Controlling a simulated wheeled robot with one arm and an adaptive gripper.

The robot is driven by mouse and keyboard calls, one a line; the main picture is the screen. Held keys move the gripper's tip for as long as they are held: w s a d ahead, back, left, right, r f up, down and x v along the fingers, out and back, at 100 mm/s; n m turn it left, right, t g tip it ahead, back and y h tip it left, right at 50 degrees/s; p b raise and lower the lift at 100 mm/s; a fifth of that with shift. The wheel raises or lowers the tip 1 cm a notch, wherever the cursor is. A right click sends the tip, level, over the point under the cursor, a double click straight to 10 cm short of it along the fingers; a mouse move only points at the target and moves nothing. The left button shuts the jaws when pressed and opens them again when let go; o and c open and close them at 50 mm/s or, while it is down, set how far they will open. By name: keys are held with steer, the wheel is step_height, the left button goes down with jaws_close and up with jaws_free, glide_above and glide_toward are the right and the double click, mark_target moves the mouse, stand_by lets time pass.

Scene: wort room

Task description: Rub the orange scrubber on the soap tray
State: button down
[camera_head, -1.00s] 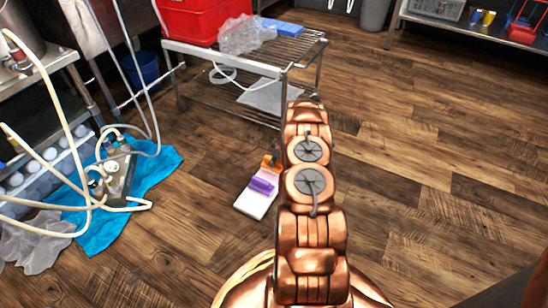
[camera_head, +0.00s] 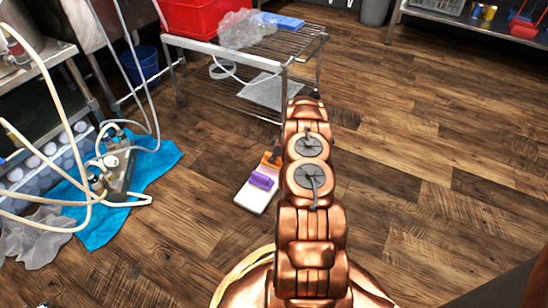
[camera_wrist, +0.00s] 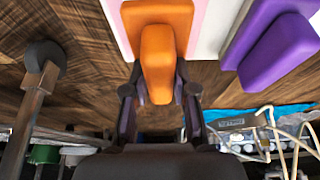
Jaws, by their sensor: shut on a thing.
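The orange scrubber (camera_wrist: 158,25) is at the top of the wrist view, with its grip between my gripper's fingers (camera_wrist: 158,92). My gripper is shut on it. Its base lies over the white soap tray (camera_wrist: 213,25), beside a pink strip; whether it touches cannot be told. A purple scrubber (camera_wrist: 272,45) is on the tray to the right. In the head view the white tray (camera_head: 247,202) is on the floor left of my arm. The purple scrubber (camera_head: 262,180) and part of the orange scrubber (camera_head: 268,159) show there. My arm hides my gripper in that view.
A metal rack cart (camera_head: 285,62) with a red bin (camera_head: 205,18) stands beyond the tray. A blue cloth (camera_head: 150,163) with bottles and hoses lies on the left. A dark caster post (camera_wrist: 38,75) is at the wrist view's left. Floor to the right is open.

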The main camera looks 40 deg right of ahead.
mark_target(270, 154)
steer(key=shift+f, duration=0.6)
stand_by(1.4)
steer(key=shift+r+p, duration=0.55)
steer(key=shift+r, duration=3)
